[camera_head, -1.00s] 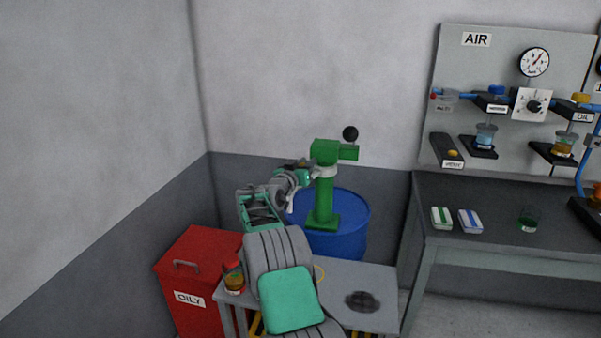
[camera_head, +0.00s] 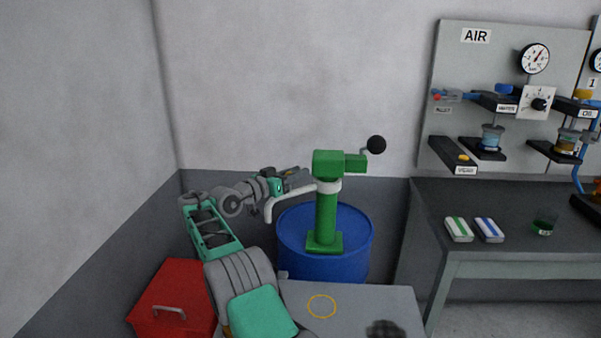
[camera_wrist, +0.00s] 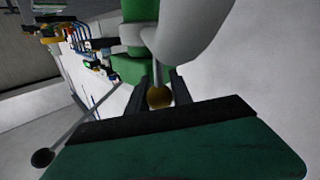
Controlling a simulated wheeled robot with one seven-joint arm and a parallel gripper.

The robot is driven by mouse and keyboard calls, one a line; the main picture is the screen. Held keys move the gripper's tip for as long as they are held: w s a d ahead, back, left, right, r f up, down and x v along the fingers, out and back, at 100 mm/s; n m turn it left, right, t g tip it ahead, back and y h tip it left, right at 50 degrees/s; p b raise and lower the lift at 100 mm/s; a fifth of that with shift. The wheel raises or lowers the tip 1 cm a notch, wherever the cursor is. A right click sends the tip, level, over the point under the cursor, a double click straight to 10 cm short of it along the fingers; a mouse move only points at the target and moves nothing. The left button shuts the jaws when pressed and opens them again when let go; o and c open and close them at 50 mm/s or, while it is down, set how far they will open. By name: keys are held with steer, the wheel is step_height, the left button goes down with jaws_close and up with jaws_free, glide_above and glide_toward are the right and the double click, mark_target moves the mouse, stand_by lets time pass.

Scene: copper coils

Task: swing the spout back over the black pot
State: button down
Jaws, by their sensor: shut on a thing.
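The green pump (camera_head: 326,215) stands upright on the blue drum (camera_head: 345,268). Its pale spout (camera_head: 292,194) runs left from the white collar, and its tip bends down by the drum's left rim. My gripper (camera_head: 293,174) is above and behind the spout in the head view. In the wrist view my gripper (camera_wrist: 162,92) is shut on a small brass knob (camera_wrist: 159,98) on a thin stem by the pale spout (camera_wrist: 195,35). I cannot make out a pot for certain; a dark round shape (camera_head: 385,330) is cut by the bottom edge.
The grey bench (camera_head: 365,298) in front of the drum bears a yellow ring (camera_head: 322,306). A red bin (camera_head: 175,298) stands at left. The crank's black ball (camera_head: 376,144) sticks out right of the pump. A workbench (camera_head: 485,262) stands at right.

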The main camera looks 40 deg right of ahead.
steer(key=c, duration=1.1)
jaws_free()
steer(key=shift+c, duration=0.2)
